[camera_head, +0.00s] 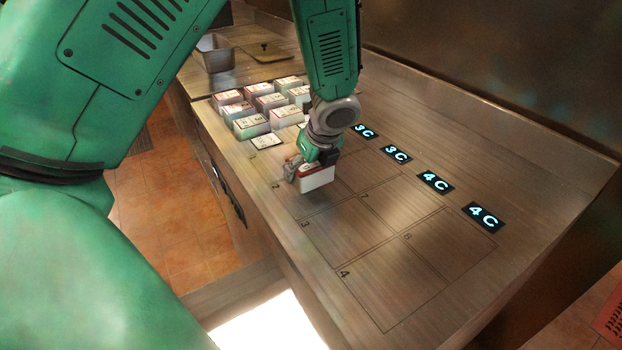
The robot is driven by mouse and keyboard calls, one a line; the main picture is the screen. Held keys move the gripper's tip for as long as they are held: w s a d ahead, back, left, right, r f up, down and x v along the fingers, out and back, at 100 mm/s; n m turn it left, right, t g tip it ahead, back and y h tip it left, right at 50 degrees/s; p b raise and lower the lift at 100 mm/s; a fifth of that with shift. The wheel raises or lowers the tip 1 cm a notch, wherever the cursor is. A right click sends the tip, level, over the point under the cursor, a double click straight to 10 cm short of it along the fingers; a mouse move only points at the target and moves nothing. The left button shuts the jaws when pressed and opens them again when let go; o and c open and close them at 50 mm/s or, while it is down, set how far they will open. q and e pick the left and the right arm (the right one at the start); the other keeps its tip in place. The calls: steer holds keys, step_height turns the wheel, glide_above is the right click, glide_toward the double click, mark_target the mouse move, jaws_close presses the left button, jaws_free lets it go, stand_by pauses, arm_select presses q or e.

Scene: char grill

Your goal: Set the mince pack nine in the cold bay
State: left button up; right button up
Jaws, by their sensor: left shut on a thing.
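My left gripper (307,164) is shut on a white pack (317,179) with a red edge. The pack is over the outlined bay marked 2, and I cannot tell whether it touches the counter. Its label is hidden by the gripper, so I cannot read its number. Several similar labelled packs (250,126) stand in rows further back, their print too small to read. Cold readings show on dark displays along the right of the bays: 3C (396,154) twice and 4C (435,182) twice. My right gripper is out of view.
The wooden counter (400,280) has outlined, numbered bays, and those marked 3, 4, 7 and 8 are empty. A metal tub (215,54) and a dark lid (268,53) are at the back. A wall rises on the right.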

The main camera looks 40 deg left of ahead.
arm_select(q)
step_height(320, 180, down, 2)
steer(key=shift+s+f, duration=0.1)
steer(key=shift+f, duration=0.15)
steer(key=o, duration=1.3)
steer(key=p+v, duration=0.1)
steer(key=v, duration=1.1)
steer(key=shift+r, duration=0.1)
